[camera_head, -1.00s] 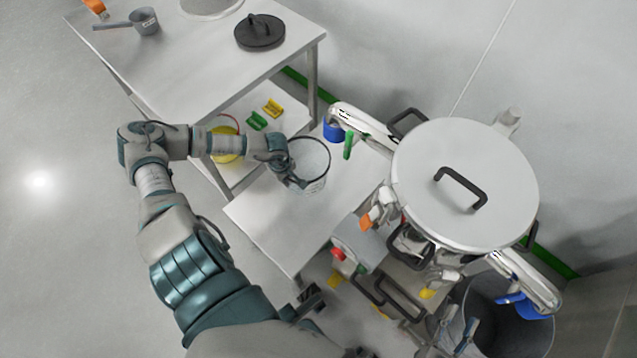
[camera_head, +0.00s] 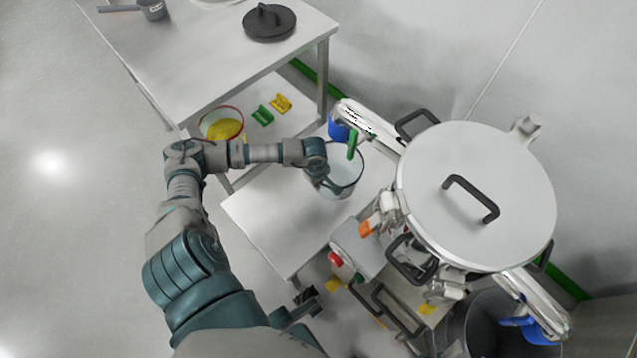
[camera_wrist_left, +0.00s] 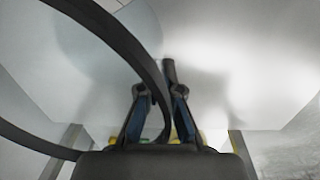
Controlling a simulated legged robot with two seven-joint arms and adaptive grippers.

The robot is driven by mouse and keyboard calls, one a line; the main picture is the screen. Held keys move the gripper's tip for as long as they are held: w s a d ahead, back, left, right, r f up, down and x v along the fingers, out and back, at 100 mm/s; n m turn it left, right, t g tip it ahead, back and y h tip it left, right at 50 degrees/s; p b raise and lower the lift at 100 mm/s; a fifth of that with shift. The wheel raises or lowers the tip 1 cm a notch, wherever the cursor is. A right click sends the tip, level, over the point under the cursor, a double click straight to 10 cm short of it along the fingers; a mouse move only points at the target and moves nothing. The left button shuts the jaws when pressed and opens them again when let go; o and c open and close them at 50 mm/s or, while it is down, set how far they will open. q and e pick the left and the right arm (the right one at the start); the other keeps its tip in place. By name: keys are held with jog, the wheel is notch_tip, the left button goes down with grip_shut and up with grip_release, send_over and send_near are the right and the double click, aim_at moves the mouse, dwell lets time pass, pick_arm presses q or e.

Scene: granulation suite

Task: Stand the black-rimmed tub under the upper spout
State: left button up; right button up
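The black-rimmed tub (camera_head: 350,180) is a pale, see-through vessel over the low white table, upright or nearly so. Its black rim (camera_wrist_left: 125,45) crosses between my fingers in the left wrist view. My left gripper (camera_head: 322,178) is shut on the tub's left wall. The upper spout (camera_head: 366,122) slants out from the big steel vessel, with a blue end (camera_head: 339,128) and a green handle (camera_head: 352,146). The green handle overlaps the tub's far rim from above. I cannot tell whether the tub's base touches the table. My right gripper is not in view.
The steel vessel (camera_head: 440,200) stands right of the low table (camera_head: 265,225). A lower spout (camera_head: 535,300) overhangs a dark bin (camera_head: 480,325). A yellow-filled tub (camera_head: 222,125) and clips (camera_head: 281,103) sit on a shelf. A higher table (camera_head: 200,60) holds a black lid (camera_head: 269,22).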

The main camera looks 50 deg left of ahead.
pick_arm(q)
jog(key=o, duration=0.4)
jog(key=shift+d, duration=0.15)
jog(key=shift+d+r, duration=0.1)
jog(key=shift+d, duration=0.05)
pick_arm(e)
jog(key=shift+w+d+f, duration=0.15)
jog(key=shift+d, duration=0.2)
pick_arm(q)
jog(key=shift+r, duration=0.45)
notch_tip(320, 180, up, 11)
jog(key=p, duration=0.3)
jog(key=shift+s, duration=0.4)
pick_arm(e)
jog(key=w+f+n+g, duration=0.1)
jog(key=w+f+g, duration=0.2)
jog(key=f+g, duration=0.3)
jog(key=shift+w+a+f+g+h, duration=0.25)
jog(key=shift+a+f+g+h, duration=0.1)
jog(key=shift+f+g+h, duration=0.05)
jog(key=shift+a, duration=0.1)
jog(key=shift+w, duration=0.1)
